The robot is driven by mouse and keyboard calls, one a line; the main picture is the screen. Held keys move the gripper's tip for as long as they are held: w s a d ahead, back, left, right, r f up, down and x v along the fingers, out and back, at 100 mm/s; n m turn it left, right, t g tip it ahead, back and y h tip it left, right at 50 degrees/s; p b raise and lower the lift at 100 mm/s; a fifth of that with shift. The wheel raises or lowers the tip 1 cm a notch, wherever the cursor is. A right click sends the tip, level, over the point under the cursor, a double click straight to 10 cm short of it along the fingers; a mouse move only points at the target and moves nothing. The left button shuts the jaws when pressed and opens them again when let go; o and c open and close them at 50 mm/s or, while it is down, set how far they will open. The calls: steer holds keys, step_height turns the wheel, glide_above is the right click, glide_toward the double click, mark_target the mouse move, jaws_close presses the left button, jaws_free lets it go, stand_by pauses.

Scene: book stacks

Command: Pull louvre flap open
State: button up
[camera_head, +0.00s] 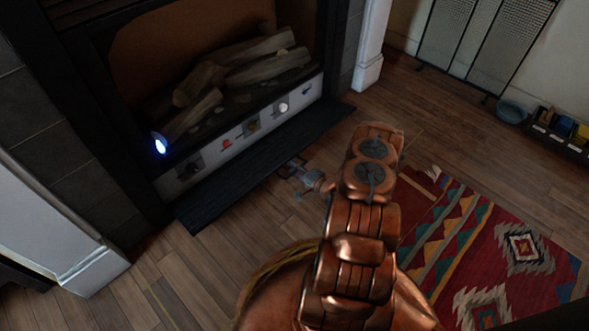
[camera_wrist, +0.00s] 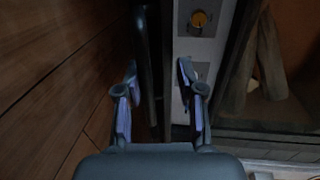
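A long dark panel with fine lines along it (camera_head: 235,182), which looks like the louvre flap, runs below the fireplace's control strip in the head view. I cannot tell how far it is tilted open. My gripper (camera_head: 292,167) is beside its outer edge, around the middle of its length. In the wrist view my gripper (camera_wrist: 158,72) is open, with its two fingers apart. A dark narrow edge (camera_wrist: 148,45), likely the flap's, runs between the fingers, nearer the left one. I cannot see contact with either finger.
Logs (camera_head: 245,65) lie in the fireplace above. A patterned rug (camera_head: 500,250) is at right, with a blue bowl (camera_head: 512,112) beyond. Wooden floor in front is clear.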

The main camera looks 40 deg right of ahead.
steer(key=v, duration=1.2)
steer(key=shift+a, duration=0.1)
stand_by(0.6)
